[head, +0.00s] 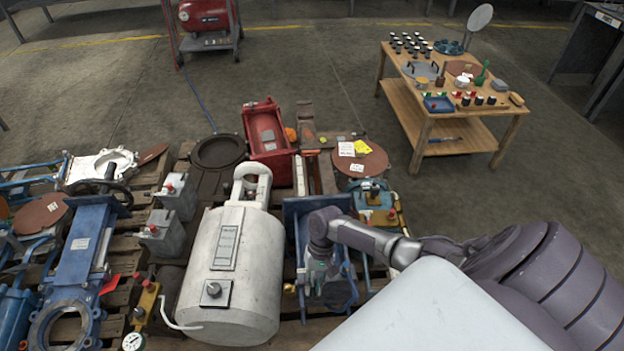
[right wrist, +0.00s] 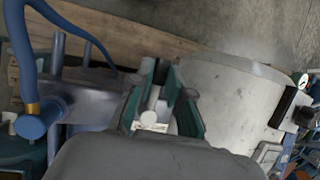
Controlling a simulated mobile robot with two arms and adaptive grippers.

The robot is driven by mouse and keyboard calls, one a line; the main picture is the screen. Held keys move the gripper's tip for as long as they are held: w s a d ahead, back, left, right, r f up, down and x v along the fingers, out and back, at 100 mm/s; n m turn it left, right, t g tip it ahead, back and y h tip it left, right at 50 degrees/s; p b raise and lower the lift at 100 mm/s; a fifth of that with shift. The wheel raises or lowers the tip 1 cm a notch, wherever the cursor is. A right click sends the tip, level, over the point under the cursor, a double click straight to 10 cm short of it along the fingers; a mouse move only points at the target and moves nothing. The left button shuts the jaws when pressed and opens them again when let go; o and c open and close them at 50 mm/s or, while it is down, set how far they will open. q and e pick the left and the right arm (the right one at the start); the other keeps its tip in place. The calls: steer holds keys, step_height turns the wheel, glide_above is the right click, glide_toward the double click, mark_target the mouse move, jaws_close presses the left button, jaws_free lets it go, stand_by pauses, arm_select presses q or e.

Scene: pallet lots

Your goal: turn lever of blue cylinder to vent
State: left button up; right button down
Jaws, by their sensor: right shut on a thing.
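The blue cylinder unit (head: 342,291) stands on the pallet right of the big white tank, with a blue plate (head: 297,214) behind it. My right gripper (head: 322,277) reaches down over it from the right. In the right wrist view, the blue body (right wrist: 92,98) lies left of my gripper (right wrist: 160,88). The two dark green fingers are shut on a small pale lever (right wrist: 152,102). The lever's lower end, its vent marking and its exact angle are hidden or too small to read. My left gripper is not in view.
The white tank (head: 235,250) stands close beside the right gripper, and also fills the right wrist view's right side (right wrist: 228,95). A blue hose (right wrist: 75,25) curves nearby. Blue valves and a red box (head: 266,130) crowd the pallet. A wooden table (head: 440,125) stands behind right.

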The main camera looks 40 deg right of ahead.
stand_by(0.3)
steer(key=c, duration=1.1)
jaws_free()
steer(key=shift+r, duration=0.15)
steer(key=v, duration=1.1)
steer(key=shift+r, duration=0.35)
steer(key=shift+d, duration=0.1)
